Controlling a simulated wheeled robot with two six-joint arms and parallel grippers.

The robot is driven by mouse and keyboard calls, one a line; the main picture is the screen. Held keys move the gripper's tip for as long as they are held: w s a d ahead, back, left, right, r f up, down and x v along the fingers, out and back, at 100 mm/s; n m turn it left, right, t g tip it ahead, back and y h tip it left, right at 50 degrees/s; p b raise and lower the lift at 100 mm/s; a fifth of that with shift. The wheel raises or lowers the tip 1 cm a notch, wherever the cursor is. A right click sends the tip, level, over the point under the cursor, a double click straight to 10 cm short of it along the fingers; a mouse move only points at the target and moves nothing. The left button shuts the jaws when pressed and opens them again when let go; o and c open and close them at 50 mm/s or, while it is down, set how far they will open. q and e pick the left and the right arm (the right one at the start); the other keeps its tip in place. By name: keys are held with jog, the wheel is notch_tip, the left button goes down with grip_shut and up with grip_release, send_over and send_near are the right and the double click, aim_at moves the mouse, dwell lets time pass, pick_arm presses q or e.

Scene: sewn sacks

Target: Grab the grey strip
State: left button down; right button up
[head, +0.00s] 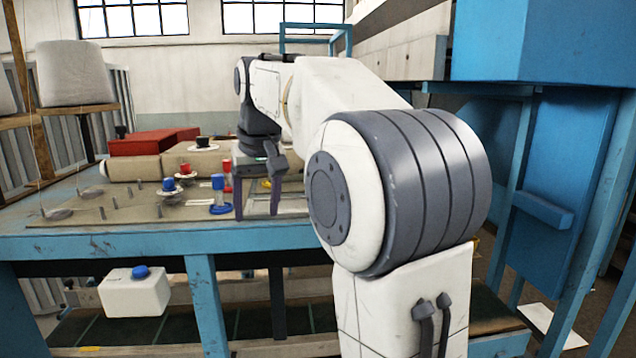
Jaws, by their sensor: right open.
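My right gripper (258,208) points down over the front of the blue-edged table (130,243), its two dark fingers apart and nothing visible between them. A pale, flat piece (292,204) lies on the tabletop just right of the fingers. I cannot tell whether it is the grey strip, as it is small and partly behind my arm. No other grey strip shows clearly. My left gripper is not in view.
A blue-and-white stand with a blue ring base (219,196) is close left of the gripper. Small blue (169,185) and red (185,169) pieces sit on saucers. Several short pegs stand on the left. Beige sacks (136,167) and a red box (140,145) lie behind.

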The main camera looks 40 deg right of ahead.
jog(key=s+d+r+m+h+p, duration=0.1)
jog(key=d+r+m, duration=0.1)
jog(key=d+r, duration=0.35)
jog(key=s+d+r+m+h+p, duration=0.1)
jog(key=d+r, duration=0.2)
jog(key=d, duration=0.5)
jog(key=shift+m, duration=0.3)
jog(key=x, duration=0.4)
jog(key=shift+w+a+f, duration=0.1)
jog(key=shift+a, duration=0.05)
jog(key=p+x, duration=0.1)
jog(key=x, duration=0.3)
jog(key=shift+w+f, duration=0.15)
jog(key=shift+f, duration=0.1)
jog(key=shift+w+f, duration=0.2)
jog(key=shift+f, duration=0.3)
grip_shut()
